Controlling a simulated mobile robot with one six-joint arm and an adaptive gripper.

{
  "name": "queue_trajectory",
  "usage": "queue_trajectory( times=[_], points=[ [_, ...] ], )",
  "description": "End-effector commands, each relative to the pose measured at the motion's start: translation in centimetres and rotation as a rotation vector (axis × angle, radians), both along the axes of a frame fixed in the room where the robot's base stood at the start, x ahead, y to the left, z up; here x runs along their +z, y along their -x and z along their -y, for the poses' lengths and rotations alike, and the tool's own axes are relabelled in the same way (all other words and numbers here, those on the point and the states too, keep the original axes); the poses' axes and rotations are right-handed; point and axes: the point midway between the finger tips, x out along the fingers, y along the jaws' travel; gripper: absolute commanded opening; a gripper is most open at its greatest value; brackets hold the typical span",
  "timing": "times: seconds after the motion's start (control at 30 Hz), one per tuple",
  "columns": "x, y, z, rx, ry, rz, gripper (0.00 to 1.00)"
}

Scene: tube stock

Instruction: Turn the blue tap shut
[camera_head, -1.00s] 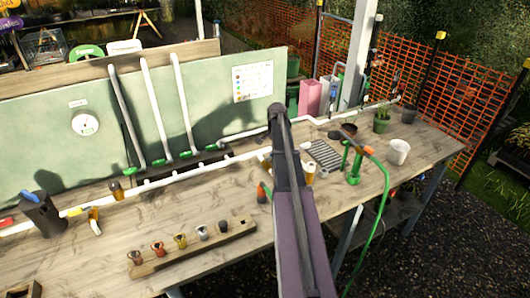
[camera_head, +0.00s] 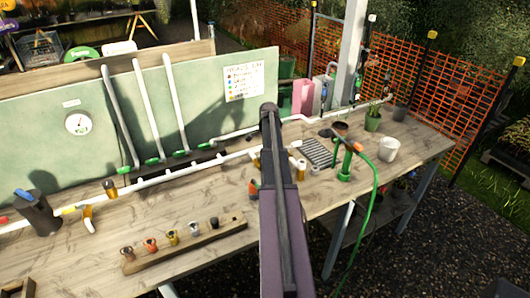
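A blue piece (camera_head: 24,195) shows at the far left, at the top of a dark grey canister-like body (camera_head: 38,215). I cannot tell whether it is the blue tap's handle or part of the canister, nor which way a tap is turned. A white pipe (camera_head: 150,183) runs along the bench, passing by the canister, with a yellow-ended fitting (camera_head: 68,211) just right of it. My arm crosses the middle of the picture, well to the right of the blue piece. My gripper does not show; the arm hides what lies behind it.
The wooden bench (camera_head: 190,208) holds a rack of small coloured fittings (camera_head: 185,246) near its front edge. A green pump-like stand with hose (camera_head: 345,165), a white pot (camera_head: 388,148) and a potted plant (camera_head: 372,120) stand right. A green panel with gauge (camera_head: 78,124) stands behind.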

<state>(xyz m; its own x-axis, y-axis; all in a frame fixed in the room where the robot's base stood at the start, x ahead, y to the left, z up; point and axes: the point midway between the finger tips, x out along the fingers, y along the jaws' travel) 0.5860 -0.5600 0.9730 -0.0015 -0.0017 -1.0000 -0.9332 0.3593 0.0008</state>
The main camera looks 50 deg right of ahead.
Motion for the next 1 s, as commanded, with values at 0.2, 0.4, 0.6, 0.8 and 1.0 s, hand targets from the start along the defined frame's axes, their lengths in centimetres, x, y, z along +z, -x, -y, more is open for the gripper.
queue_trajectory(
  times=[0.2,0.4,0.6,0.8,1.0],
  points=[
    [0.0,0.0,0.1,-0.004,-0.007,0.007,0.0],
    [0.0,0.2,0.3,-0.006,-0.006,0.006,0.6],
    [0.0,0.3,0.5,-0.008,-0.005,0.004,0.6],
    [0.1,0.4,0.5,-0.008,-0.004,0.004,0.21],
    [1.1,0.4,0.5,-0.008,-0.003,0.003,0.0]
  ],
)
